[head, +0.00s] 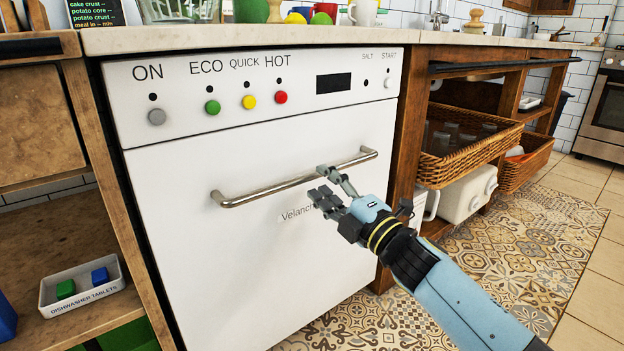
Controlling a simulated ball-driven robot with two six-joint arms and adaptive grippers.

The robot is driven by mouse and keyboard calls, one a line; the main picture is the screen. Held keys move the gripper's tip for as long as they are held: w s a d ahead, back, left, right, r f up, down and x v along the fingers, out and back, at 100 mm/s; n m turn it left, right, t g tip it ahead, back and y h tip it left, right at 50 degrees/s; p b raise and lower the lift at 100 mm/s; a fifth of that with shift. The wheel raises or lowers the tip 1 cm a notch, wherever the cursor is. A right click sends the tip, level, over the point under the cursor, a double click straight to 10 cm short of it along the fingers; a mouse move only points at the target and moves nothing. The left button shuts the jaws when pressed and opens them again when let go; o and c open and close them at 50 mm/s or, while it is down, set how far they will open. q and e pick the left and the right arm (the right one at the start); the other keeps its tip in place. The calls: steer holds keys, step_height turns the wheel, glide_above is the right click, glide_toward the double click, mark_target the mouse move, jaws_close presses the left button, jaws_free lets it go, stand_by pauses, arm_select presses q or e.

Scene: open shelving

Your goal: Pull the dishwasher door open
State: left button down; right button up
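The white dishwasher door (200,255) is shut and flush under its control panel (330,112). A metal bar handle (265,192) runs across the upper part of the door. My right gripper (317,182) comes in from the lower right, with its fingers at the right half of the handle. The fingers are spread apart, one near the bar and one below it. I cannot tell whether they touch the bar. The gripper hides part of the brand lettering on the door. My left gripper is not in view.
A stone worktop (250,38) overhangs the dishwasher. Wooden shelving with a wicker basket (470,155) stands to the right, and a tray of dishwasher tablets (82,288) sits on a shelf at left. The patterned floor (520,260) in front is clear at right.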

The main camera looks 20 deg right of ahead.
mark_target(316, 178)
steer(key=shift+x, duration=1.85)
jaws_close()
steer(key=shift+f, duration=0.15)
